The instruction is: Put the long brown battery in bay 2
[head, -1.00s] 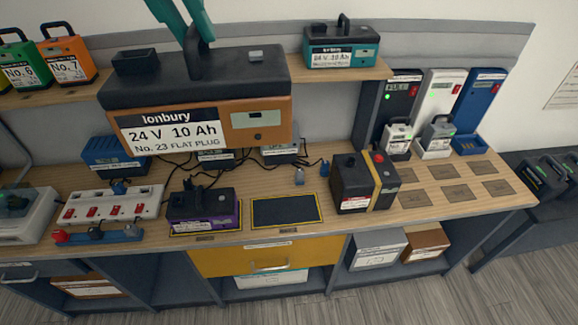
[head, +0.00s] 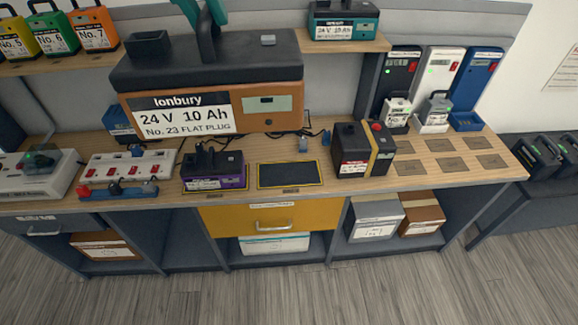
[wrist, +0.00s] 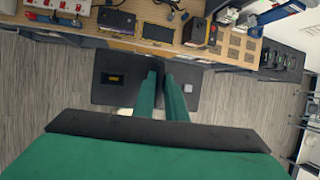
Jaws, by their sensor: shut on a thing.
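The long brown battery (head: 272,117) has an orange-brown body, a black top and a label reading "Ionbury 24 V 10 Ah No. 23 FLAT PLUG". My gripper (head: 208,22) has teal fingers and is shut on its top handle. The battery is held level in the air, in front of the bench. The wrist view shows its black top (wrist: 110,78) below the fingers (wrist: 165,88). A yellow-edged dark pad (head: 290,175) on the bench is empty. A purple battery (head: 213,170) stands on the pad to its left. I cannot read which is bay 2.
A black battery with a red cap and yellow strap (head: 362,150) stands right of the empty pad. A red-switched power strip (head: 128,166) lies to the left. Upright chargers (head: 435,85) stand at the back right. An upper shelf (head: 350,42) runs behind. The floor (head: 330,292) in front is clear.

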